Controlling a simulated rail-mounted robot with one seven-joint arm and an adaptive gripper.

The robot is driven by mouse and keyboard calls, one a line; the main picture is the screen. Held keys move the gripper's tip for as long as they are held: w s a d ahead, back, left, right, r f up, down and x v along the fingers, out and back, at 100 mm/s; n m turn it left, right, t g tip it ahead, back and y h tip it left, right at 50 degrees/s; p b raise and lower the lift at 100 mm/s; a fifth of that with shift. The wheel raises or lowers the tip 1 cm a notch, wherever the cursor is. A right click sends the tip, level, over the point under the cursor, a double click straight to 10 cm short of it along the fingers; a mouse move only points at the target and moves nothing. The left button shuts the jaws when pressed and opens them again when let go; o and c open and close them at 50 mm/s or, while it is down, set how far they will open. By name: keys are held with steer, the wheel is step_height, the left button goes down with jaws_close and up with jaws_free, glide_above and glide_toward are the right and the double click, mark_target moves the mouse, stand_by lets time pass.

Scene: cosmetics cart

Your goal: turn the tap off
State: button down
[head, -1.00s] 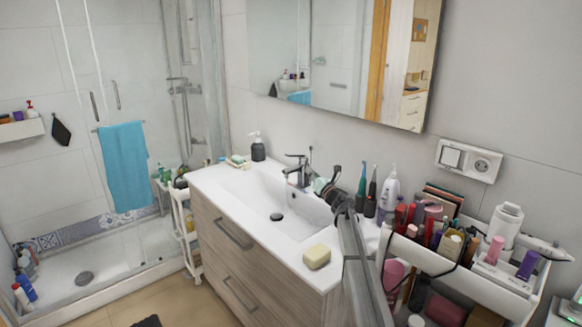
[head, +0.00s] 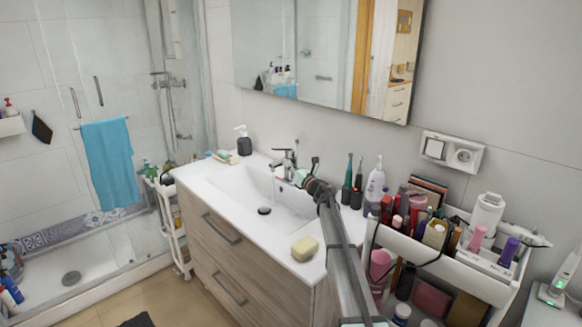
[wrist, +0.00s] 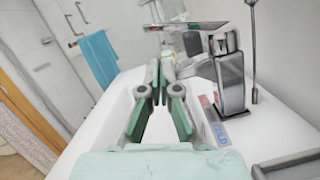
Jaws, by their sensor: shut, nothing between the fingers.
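The chrome tap (head: 288,160) stands at the back of the white sink (head: 225,185). In the wrist view the tap (wrist: 230,80) is just right of my fingers, with its flat lever on top reaching left. A faint streak below the spout in the head view may be running water; I cannot be sure. My gripper (head: 298,177) is beside the tap, on its right in the head view. In the wrist view my gripper (wrist: 163,72) is shut and empty, its green-grey fingertips over the basin. I cannot tell whether it touches the tap.
A yellow soap bar (head: 305,248) lies on the front counter corner. A dark soap dispenser (head: 244,145) stands at the back left. Toothbrushes (head: 352,180) and a crowded cosmetics cart (head: 455,262) are on the right. The basin's middle is clear.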

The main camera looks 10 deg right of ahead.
mark_target(283, 149)
steer(key=p+x, duration=0.2)
steer(key=x, duration=0.4)
steer(key=shift+w, duration=0.35)
steer(key=shift+a+r, duration=0.1)
steer(key=shift+a, duration=0.05)
